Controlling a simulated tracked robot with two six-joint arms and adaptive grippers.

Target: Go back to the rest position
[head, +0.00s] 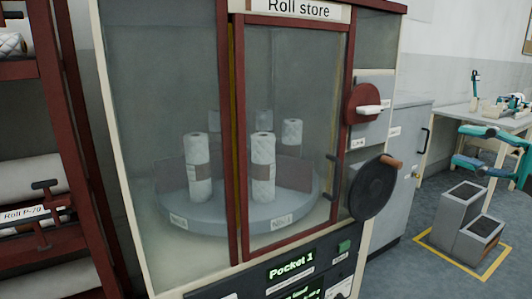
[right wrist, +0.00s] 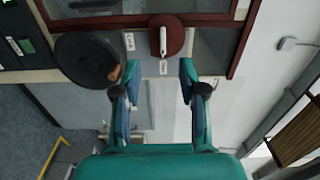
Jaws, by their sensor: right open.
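My right gripper (head: 462,146) is at the right edge of the head view, with its teal fingers apart. In the right wrist view the two fingertips (right wrist: 159,77) are spread wide with nothing between them. Beyond them is the Roll store cabinet, with a dark red plate and pale lever (right wrist: 165,38) and a black handwheel (right wrist: 87,60). The gripper appears clear of them. My left gripper is in neither view.
The Roll store (head: 297,9) has a closed glass door; white rolls (head: 263,165) stand on its round turntable (head: 235,222). A red rack (head: 75,150) with rolls stands left. At right are a workbench (head: 445,115) and a grey stepped block (head: 462,205) on yellow-lined floor.

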